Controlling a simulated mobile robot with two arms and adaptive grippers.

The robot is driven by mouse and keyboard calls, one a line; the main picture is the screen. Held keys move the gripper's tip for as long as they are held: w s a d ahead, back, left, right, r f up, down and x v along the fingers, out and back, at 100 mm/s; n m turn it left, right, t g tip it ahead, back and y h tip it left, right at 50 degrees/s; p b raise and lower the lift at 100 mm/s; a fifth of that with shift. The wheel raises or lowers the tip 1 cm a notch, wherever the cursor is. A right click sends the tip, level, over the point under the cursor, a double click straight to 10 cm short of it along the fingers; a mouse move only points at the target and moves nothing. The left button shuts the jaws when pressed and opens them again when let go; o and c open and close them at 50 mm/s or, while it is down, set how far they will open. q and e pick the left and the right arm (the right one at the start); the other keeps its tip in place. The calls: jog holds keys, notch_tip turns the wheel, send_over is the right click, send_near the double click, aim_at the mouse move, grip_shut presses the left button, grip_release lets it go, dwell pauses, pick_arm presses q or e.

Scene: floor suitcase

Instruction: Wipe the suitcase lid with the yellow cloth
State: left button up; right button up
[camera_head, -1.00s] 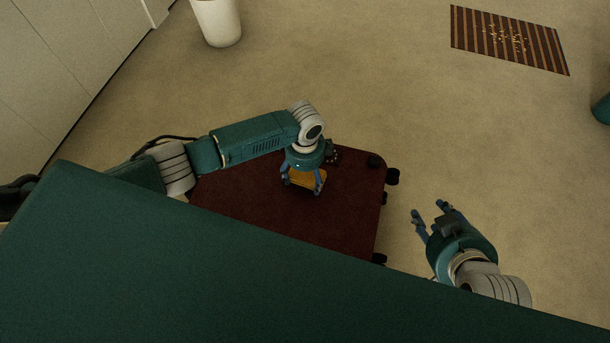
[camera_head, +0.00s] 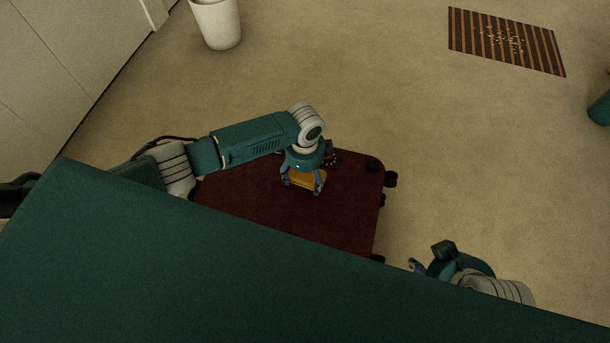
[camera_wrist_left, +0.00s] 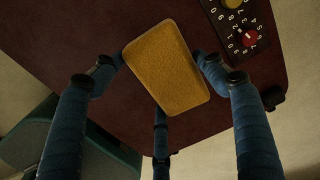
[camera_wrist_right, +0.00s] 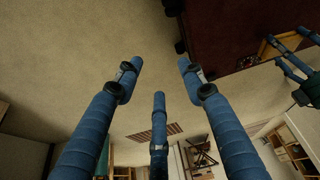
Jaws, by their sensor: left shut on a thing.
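The dark red suitcase (camera_head: 345,210) lies flat on the floor, its near part hidden behind my own green body. The yellow cloth (camera_head: 306,181) is a small rectangular pad over the lid; it also shows in the left wrist view (camera_wrist_left: 167,68). My left gripper (camera_head: 303,184) is shut on the cloth, with fingers at both sides of it, near the lid's dial panel (camera_wrist_left: 240,28). Whether the cloth touches the lid is hard to tell. My right gripper (camera_wrist_right: 160,66) is open and empty, off the suitcase's right side. It is partly hidden in the head view (camera_head: 428,264).
Small black wheels (camera_head: 390,180) stick out on the suitcase's right side. A white bin (camera_head: 217,25) stands at the back left near a pale wall. A striped mat (camera_head: 505,40) lies at the back right. The floor between is clear.

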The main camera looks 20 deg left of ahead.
pick_arm(q)
jog(key=shift+r, duration=0.3)
jog(key=shift+r+p, duration=0.25)
jog(key=shift+p, duration=0.25)
jog(key=shift+r+p, duration=0.5)
jog(key=shift+p, duration=0.1)
jog(key=shift+r+p, duration=0.5)
jog(key=shift+p, duration=0.15)
pick_arm(e)
notch_tip(320, 180, down, 9)
jog(key=g, duration=0.1)
jog(key=shift+s+g, duration=0.3)
